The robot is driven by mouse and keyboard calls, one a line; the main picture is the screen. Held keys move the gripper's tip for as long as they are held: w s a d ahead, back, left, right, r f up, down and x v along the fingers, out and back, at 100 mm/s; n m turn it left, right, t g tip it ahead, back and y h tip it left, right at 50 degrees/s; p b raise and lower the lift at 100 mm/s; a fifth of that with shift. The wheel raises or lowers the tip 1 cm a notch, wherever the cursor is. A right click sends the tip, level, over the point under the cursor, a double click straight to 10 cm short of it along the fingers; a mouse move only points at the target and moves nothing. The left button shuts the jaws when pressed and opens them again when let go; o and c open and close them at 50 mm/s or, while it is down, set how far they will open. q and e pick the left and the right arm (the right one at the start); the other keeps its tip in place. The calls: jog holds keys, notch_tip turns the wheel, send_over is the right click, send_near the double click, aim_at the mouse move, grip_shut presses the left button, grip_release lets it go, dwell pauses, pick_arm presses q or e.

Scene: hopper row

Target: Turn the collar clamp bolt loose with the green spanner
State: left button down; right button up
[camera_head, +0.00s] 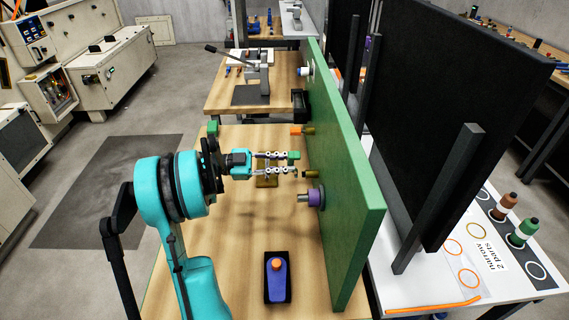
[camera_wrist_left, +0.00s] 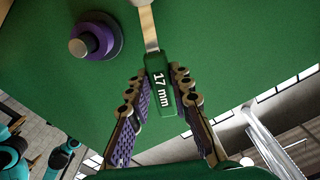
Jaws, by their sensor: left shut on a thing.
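My left gripper (camera_head: 290,164) is beside the green upright panel (camera_head: 345,190), above the table. In the left wrist view its fingers (camera_wrist_left: 160,82) are shut on the green spanner's handle (camera_wrist_left: 160,90), marked "17 mm". The spanner's metal shank runs up to a pale end cut off by the top edge, so its fit on anything is hidden. A bit of green at the fingertips (camera_head: 294,155) shows in the head view. A purple collar with a grey round stub (camera_head: 312,197) sits on the panel, nearer the camera than the gripper; it also shows in the wrist view (camera_wrist_left: 96,38). I cannot make out the clamp bolt.
Brass pegs (camera_head: 310,174) and an orange piece (camera_head: 296,131) stick out from the panel. A dark tray (camera_head: 278,297) with a blue and orange item lies in front. The wooden table between is bare.

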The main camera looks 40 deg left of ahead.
pick_arm(q)
jog(key=shift+w+d, duration=0.2)
jog(key=shift+w+d, duration=0.2)
jog(key=shift+d, duration=0.1)
jog(key=shift+w+d, duration=0.15)
dwell(1.3)
jog(key=shift+w+d, duration=0.1)
dwell(0.4)
jog(key=shift+w+a+r+n, duration=0.25)
jog(key=shift+w+a+n, duration=0.25)
jog(key=shift+n, duration=0.4)
jog(key=shift+w+a+r+n, duration=0.2)
jog(key=shift+w+a+n, duration=0.25)
jog(key=shift+n, duration=0.45)
jog(key=shift+w+d, duration=0.1)
